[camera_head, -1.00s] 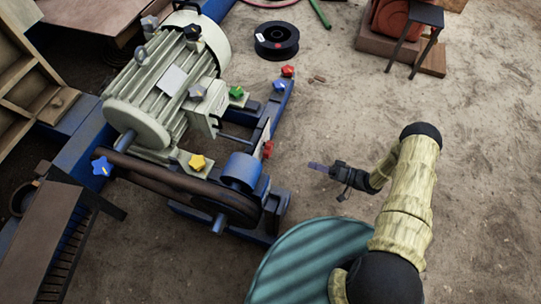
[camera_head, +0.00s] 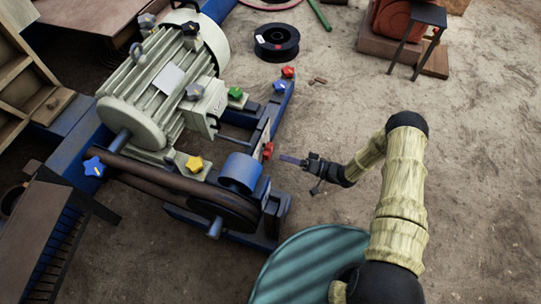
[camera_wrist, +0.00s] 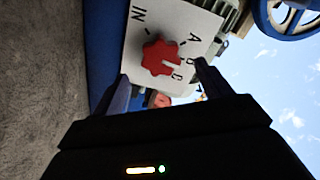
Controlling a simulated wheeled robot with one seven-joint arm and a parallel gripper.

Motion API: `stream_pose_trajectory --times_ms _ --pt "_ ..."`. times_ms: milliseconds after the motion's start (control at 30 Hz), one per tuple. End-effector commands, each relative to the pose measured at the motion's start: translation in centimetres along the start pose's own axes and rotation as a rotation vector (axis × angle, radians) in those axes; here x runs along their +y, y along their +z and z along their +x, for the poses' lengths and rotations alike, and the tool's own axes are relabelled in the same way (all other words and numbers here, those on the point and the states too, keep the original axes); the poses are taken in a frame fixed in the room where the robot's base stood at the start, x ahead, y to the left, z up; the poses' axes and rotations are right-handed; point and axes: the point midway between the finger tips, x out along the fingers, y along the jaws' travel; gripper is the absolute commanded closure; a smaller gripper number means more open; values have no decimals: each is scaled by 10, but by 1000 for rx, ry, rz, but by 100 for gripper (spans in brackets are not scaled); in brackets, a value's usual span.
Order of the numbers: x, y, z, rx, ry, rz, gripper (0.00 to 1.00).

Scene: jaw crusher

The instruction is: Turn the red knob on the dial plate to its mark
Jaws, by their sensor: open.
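The dial plate (camera_wrist: 190,22) is white and fills the upper middle of the wrist view, with the letters IN, A, B and C and short dark ticks. The red knob (camera_wrist: 160,57) is lobed and sits on the plate, with a pale slot on its side toward B and C. In the head view the red knob (camera_head: 268,150) is on the machine's right side. My gripper (camera_head: 281,158) is close to its right, apart from it. In the wrist view my gripper (camera_wrist: 162,78) is open, its fingers either side of the knob's line, holding nothing.
Other star knobs are nearby: green (camera_head: 236,93), yellow (camera_head: 194,163), blue (camera_head: 94,166) and another red one (camera_head: 288,72). Bare ground lies right of the machine.

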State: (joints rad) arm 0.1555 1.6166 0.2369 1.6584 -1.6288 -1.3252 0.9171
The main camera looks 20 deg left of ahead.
Motion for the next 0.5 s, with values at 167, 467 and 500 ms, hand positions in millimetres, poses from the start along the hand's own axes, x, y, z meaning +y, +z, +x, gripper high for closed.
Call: stream_pose_trajectory --times_ms 167,467,500 --pt "3 2 33 -1 -2 -1 23" --pt "1 1 68 0 -1 -1 23" --pt "1 0 70 0 0 -1 23"
